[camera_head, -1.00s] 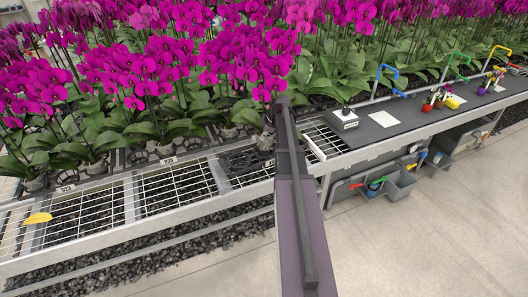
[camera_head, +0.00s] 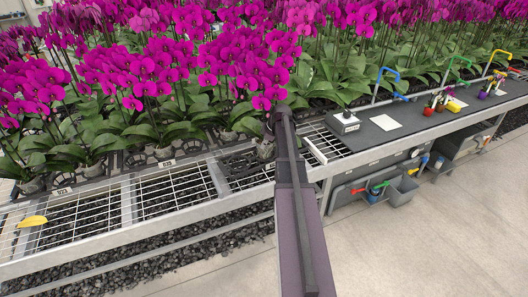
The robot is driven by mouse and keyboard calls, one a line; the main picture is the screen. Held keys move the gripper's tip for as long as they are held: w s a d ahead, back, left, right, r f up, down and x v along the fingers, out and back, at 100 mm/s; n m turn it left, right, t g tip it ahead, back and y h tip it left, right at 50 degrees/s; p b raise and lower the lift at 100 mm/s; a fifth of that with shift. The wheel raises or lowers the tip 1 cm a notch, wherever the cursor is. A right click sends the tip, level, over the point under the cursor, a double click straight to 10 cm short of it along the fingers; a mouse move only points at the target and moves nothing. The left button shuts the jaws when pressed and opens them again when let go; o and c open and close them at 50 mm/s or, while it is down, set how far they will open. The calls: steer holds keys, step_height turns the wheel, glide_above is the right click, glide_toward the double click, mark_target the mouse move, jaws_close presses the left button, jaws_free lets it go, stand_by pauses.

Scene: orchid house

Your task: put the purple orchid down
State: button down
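Many purple orchids (camera_head: 170,60) stand in clear pots on the long wire-mesh bench. One purple orchid (camera_head: 263,88) is right at the end of my arm, with its pot (camera_head: 265,151) showing just left of the arm tip, over or on a black tray (camera_head: 238,163). My own arm reaches up from the bottom of the picture and covers the gripper, so its fingers do not show. I cannot tell whether the pot touches the tray or is held above it.
Bare wire mesh (camera_head: 172,195) lies along the front of the bench. A grey work surface (camera_head: 400,127) at the right holds a small white scale (camera_head: 343,122), a white sheet (camera_head: 385,122) and coloured tools. The floor is clear.

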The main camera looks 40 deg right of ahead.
steer(key=shift+f+b, duration=1.05)
steer(key=shift+f, duration=0.3)
steer(key=shift+f, duration=0.1)
steer(key=c, duration=0.8)
jaws_free()
steer(key=shift+r, duration=0.2)
steer(key=p+v, duration=0.3)
steer(key=shift+a, duration=0.1)
steer(key=p+v, duration=0.8)
steer(key=v, duration=0.1)
steer(key=shift+f, duration=0.1)
